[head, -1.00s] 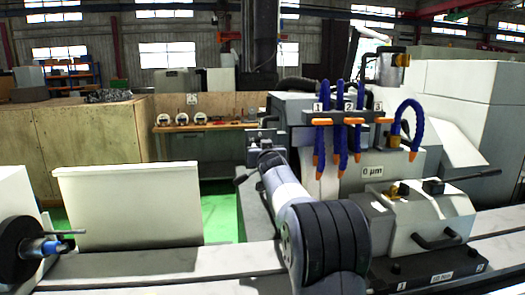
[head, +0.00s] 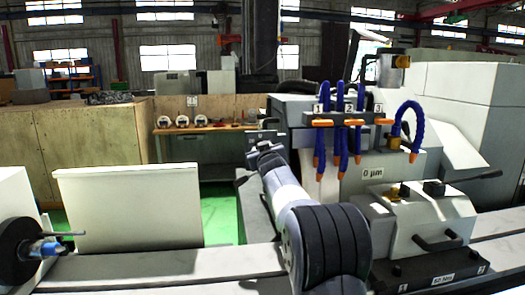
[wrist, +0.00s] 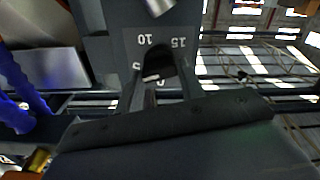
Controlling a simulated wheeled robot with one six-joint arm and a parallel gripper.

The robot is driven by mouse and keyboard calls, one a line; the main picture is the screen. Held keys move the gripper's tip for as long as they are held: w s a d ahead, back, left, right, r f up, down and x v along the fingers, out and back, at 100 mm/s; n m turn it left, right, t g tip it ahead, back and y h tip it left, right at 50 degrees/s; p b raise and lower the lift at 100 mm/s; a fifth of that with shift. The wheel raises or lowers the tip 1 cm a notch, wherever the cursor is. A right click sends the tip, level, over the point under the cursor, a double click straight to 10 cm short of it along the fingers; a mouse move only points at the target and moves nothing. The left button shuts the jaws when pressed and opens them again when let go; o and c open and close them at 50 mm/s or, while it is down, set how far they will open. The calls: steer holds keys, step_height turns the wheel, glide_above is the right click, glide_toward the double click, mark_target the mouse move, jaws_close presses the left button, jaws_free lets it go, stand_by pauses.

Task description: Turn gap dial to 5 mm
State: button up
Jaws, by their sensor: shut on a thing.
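The fingers and knob are dark, so the pointer's reading cannot be told. In the head view my gripper (head: 262,150) reaches the small dark panel (head: 266,138) left of the machine head. My arm hides part of that area.
Blue coolant hoses (head: 340,130) with orange nozzles hang right of my gripper. A grey block with a black handle (head: 437,243) stands at the right. A pale panel (head: 130,207) stands left of my arm.

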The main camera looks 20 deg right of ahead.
steer(key=o, duration=1)
steer(key=s+a+b, duration=0.2)
steer(key=s+b, duration=0.1)
steer(key=s, duration=0.7)
steer(key=shift+s+b, duration=0.3)
steer(key=shift+b, duration=0.1)
steer(key=shift+w, duration=0.1)
steer(key=w+d+p, duration=0.2)
steer(key=w+p, duration=0.2)
steer(key=w, duration=0.6)
steer(key=shift+w, duration=0.25)
steer(key=shift+s, duration=0.1)
